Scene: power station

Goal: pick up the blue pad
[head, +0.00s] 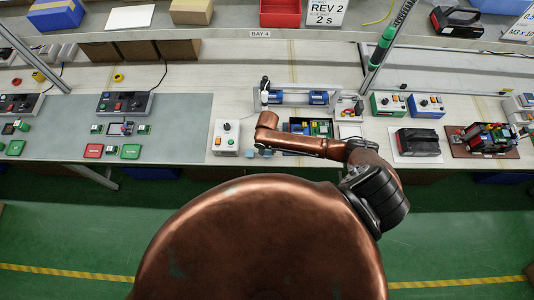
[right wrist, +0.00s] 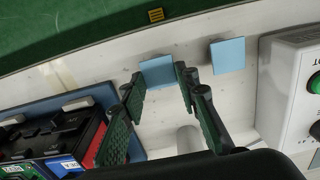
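Two light blue square pads lie on the pale bench top near its front edge. One blue pad (right wrist: 157,71) shows between and beyond my right fingertips in the right wrist view. Another blue pad (right wrist: 228,55) lies apart from it, to the right. In the head view my right gripper (head: 262,150) is small and mostly covered by my arm, beside the pads (head: 249,153). My left gripper is not in view.
A white control box (head: 226,137) with a green button stands close to the pads; it also shows in the right wrist view (right wrist: 292,90). A blue tray with electronics (head: 310,127) is on the other side. The bench's front edge borders the green floor.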

